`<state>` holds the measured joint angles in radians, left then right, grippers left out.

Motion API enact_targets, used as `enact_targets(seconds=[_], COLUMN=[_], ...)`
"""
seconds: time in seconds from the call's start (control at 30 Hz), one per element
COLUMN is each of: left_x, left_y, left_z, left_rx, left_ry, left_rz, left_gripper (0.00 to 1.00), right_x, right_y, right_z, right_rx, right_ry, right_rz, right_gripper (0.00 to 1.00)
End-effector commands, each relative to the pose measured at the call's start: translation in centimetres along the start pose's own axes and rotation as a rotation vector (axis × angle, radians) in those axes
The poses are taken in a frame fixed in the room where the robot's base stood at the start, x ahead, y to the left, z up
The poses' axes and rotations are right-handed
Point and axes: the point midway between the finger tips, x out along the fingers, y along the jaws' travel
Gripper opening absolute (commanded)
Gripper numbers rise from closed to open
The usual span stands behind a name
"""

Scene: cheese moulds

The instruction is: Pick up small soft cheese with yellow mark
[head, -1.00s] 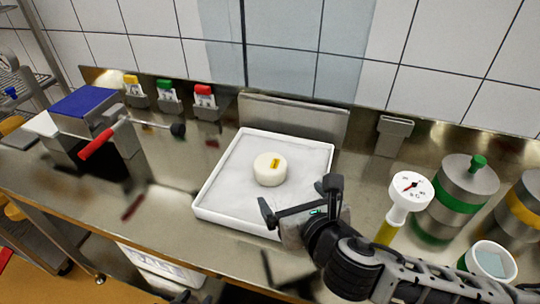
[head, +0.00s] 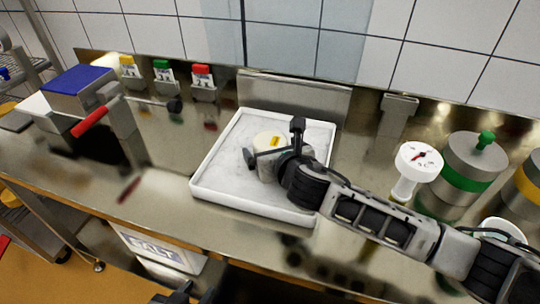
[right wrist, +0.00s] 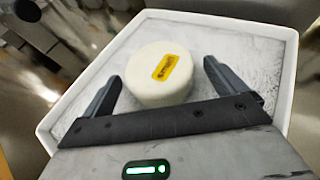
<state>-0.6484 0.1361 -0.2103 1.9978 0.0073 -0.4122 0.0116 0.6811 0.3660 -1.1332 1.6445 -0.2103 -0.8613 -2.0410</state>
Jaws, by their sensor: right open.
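The small soft cheese is a white round with a yellow mark on top (head: 266,139), lying on a white tray (head: 222,178). In the head view my right gripper partly hides it. The right wrist view shows the whole cheese (right wrist: 150,88) with its yellow mark up. My right gripper (right wrist: 162,75) is open, with one finger on each side of the cheese and a visible gap at each side. Its fingers also show over the tray in the head view (head: 273,142). A dark part of my left gripper (head: 180,293) shows at the bottom edge; its jaws cannot be made out.
A press with a red handle (head: 90,122) stands at left. Yellow, green and red-topped holders (head: 203,82) line the back wall. A white dial thermometer (head: 418,160) and a metal canister with a green band (head: 468,168) stand at right. The tray's left part is bare.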

Motion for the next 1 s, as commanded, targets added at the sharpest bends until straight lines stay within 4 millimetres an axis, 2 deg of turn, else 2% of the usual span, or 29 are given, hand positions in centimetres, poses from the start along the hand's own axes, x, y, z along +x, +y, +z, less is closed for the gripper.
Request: enact_targets(seconds=[0.1, 0.33, 0.37, 0.5, 1.0], left_x=[0.3, -0.1, -0.1, -0.2, -0.6], left_y=[0.2, 0.2, 0.2, 0.2, 0.1], left_z=[-0.1, -0.1, 0.0, 0.2, 0.1], left_rx=[0.001, 0.003, 0.003, 0.003, 0.005], left_ry=[0.012, 0.008, 0.006, 0.002, -0.009], left_rz=[0.006, 0.008, 0.008, 0.009, 0.005], left_gripper=[0.36, 0.36, 0.36, 0.36, 0.36], right_x=[0.8, 0.8, 0.8, 0.8, 0.5], right_y=[0.1, 0.0, 0.0, 0.0, 0.0], right_z=[-0.1, 0.1, 0.1, 0.1, 0.9], right_rx=[-0.001, 0.0, 0.0, 0.0, -0.001], right_ry=[-0.002, 0.0, 0.0, 0.0, -0.002], right_rz=[0.001, 0.001, 0.001, 0.001, 0.001], right_gripper=[0.96, 0.96, 0.94, 0.56, 0.56])
